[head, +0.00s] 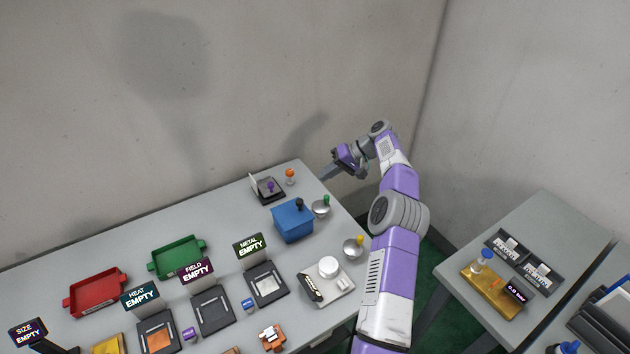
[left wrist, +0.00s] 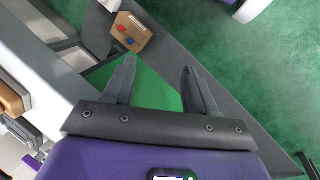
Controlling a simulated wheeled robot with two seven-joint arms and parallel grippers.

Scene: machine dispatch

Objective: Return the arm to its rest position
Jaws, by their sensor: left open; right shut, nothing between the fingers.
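My right arm reaches up across the head view with its purple and white links. Its gripper (head: 328,172) hangs in the air beyond the back right corner of the grey table, shut and empty. My left gripper (left wrist: 160,85) shows in the left wrist view with its two dark fingers spread apart and nothing between them. It points down over a green floor and grey frame parts. The left arm is not in the head view.
The grey table (head: 225,215) holds a red tray (head: 97,293), a green tray (head: 177,258), a blue box (head: 293,221), a white-topped device (head: 327,284) and several labelled stations. A second table (head: 560,235) stands at right with a gold device (head: 492,290). Floor lies between them.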

